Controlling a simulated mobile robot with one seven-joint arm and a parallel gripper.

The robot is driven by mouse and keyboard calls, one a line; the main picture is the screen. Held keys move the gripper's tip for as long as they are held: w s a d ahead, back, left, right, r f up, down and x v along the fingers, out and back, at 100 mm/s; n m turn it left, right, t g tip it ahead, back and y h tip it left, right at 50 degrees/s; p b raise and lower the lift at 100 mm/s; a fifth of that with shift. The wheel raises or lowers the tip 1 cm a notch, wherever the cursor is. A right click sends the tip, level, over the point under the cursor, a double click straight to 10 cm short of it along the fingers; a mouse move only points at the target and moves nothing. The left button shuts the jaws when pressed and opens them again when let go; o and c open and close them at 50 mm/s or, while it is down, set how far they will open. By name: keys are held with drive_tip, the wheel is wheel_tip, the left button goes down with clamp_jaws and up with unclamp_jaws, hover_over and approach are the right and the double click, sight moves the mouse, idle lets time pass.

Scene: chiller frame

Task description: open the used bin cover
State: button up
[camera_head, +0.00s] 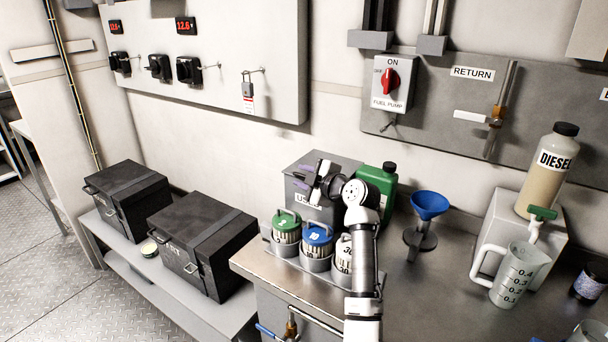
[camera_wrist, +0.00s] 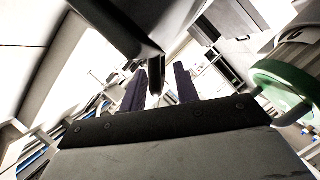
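The used bin (camera_head: 297,212) is a grey box with a partly hidden label beginning "US", standing at the back of the metal counter. Its flat grey cover (camera_head: 312,156) looks closed. My gripper (camera_head: 304,177) is in front of the bin's upper part and hides some of it and its label. In the wrist view the two dark purple fingers of my gripper (camera_wrist: 158,90) stand apart. A dark bar-like part (camera_wrist: 155,72) shows between them; I cannot tell whether it touches either finger or belongs to the cover.
Green (camera_head: 286,228), blue (camera_head: 317,238) and white (camera_head: 343,254) lidded containers stand in a holder below my gripper. A green jug (camera_head: 388,178) is right behind my wrist. A blue funnel (camera_head: 429,204) stands farther right. Two black cases (camera_head: 203,243) (camera_head: 127,194) sit on the lower left shelf.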

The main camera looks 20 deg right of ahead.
drive_tip(key=shift+c, duration=0.4)
clamp_jaws()
drive_tip(key=shift+r, duration=0.1)
